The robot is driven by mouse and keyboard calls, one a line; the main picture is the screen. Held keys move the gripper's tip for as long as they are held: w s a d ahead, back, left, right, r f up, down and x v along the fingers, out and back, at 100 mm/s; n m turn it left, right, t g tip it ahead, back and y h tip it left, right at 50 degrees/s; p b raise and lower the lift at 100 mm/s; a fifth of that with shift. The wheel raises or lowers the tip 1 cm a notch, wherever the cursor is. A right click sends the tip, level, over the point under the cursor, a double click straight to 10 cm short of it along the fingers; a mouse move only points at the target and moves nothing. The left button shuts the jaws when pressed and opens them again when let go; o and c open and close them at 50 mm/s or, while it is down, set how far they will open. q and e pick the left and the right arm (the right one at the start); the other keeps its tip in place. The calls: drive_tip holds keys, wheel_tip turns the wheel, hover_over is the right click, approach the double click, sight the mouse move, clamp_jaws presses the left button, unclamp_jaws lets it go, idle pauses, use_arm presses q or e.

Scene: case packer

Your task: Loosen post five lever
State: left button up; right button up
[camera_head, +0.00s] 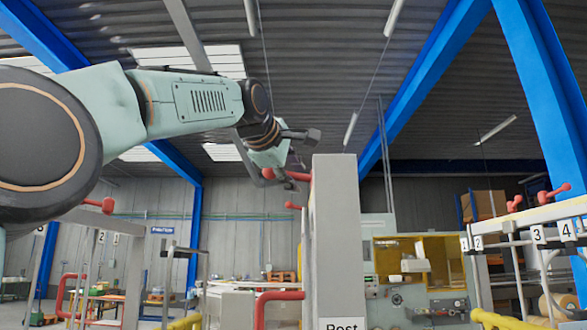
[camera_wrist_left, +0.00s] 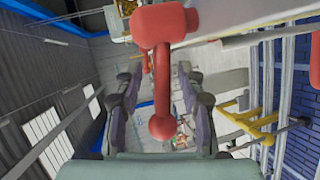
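A grey post (camera_head: 336,240) stands upright at the middle of the head view; its label reads "Post", with the number cut off by the frame edge. A red lever (camera_head: 291,205) with a ball end shows at the post's left side, near its top. In the left wrist view the lever's red hub (camera_wrist_left: 166,25) is at the top and its ball end (camera_wrist_left: 162,127) points toward my palm. My left gripper (camera_head: 290,160) is at the lever, fingers apart, one on each side of it in the wrist view. Contact cannot be told. My right gripper is not in view.
At right, a rail with red levers (camera_head: 554,193) carries number plates (camera_head: 538,235). A yellow-framed machine (camera_head: 420,262) stands behind the post. A red bent pipe (camera_head: 272,296) is low, left of the post. The air above the post is clear.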

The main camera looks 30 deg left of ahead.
use_arm(q)
drive_tip(key=shift+d, duration=0.1)
drive_tip(key=shift+w+a+f, duration=0.15)
drive_tip(key=shift+a, duration=0.1)
drive_tip(key=shift+w+a+f, duration=0.15)
drive_tip(key=shift+w+a, duration=0.1)
drive_tip(key=shift+a, duration=0.05)
drive_tip(key=shift+c, duration=1.2)
drive_tip(key=shift+s+d+r, duration=0.2)
drive_tip(key=shift+s+d, duration=0.1)
drive_tip(key=shift+d, duration=0.05)
drive_tip(key=c, duration=0.5)
drive_tip(key=shift+a, duration=0.1)
clamp_jaws()
drive_tip(key=shift+r, duration=0.1)
